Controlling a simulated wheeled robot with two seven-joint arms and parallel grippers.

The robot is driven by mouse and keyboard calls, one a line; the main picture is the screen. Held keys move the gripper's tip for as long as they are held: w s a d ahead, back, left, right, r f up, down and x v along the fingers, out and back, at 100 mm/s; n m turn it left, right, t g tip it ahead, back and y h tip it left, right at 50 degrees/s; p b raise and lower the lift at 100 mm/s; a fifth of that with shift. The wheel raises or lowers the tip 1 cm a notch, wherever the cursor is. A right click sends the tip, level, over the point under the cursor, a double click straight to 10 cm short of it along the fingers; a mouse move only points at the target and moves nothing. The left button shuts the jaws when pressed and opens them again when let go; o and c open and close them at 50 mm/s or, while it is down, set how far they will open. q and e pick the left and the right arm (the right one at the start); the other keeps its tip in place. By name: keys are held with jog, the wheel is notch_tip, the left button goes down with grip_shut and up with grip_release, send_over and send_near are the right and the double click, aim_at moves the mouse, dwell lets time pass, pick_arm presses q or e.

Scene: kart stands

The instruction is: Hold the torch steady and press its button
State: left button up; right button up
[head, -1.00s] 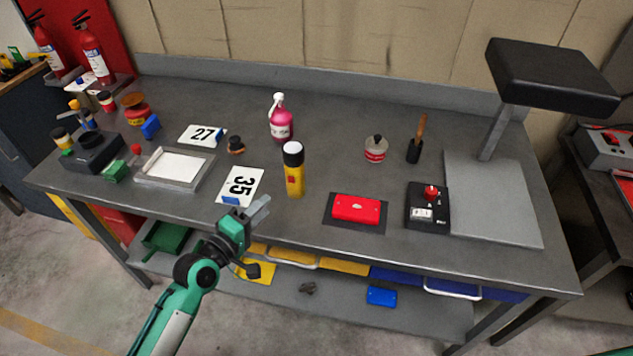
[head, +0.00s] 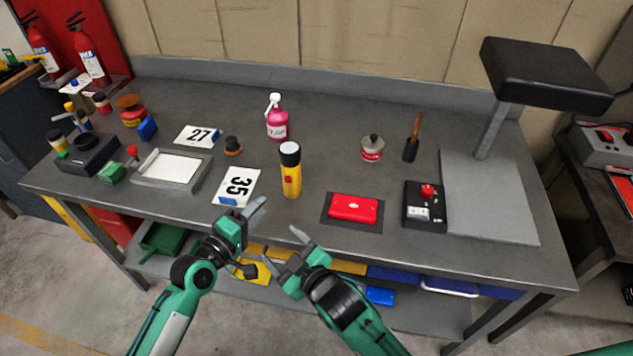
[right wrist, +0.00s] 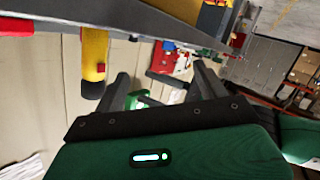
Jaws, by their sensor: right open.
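The torch (head: 291,178) stands upright on the workbench, yellow with a black cap and a red button (head: 288,181) on its side. In the right wrist view the torch (right wrist: 95,52) and its button (right wrist: 101,68) show at the upper left, outside the jaws. My left gripper (head: 256,207) is in front of the bench's front edge, to the lower left of the torch and apart from it; its jaw gap is not clear. My right gripper (head: 280,246) is open and empty below the torch in the head view; its fingers also show in the right wrist view (right wrist: 160,75).
A pink spray bottle (head: 277,122) stands behind the torch. A red box (head: 353,207) on a dark mat lies to its right, and the number 35 card (head: 236,185) to its left. A control box (head: 424,207) stands further right. Bare bench surrounds the torch.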

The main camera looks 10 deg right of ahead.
aim_at(286, 147)
jog(key=w+d+r+m+t, duration=0.3)
jog(key=w+d+r+m, duration=0.3)
jog(key=w+d+r, duration=0.4)
jog(key=x, duration=0.4)
jog(key=a+r+x, duration=0.1)
jog(key=x, duration=0.4)
jog(key=s+x, duration=0.1)
jog(key=x, duration=0.4)
jog(key=shift+w+a+r, duration=0.15)
jog(key=shift+a, duration=0.25)
pick_arm(q)
jog(key=shift+c, duration=0.5)
pick_arm(e)
jog(key=c, duration=1.2)
pick_arm(q)
grip_shut()
jog(key=shift+w, duration=0.1)
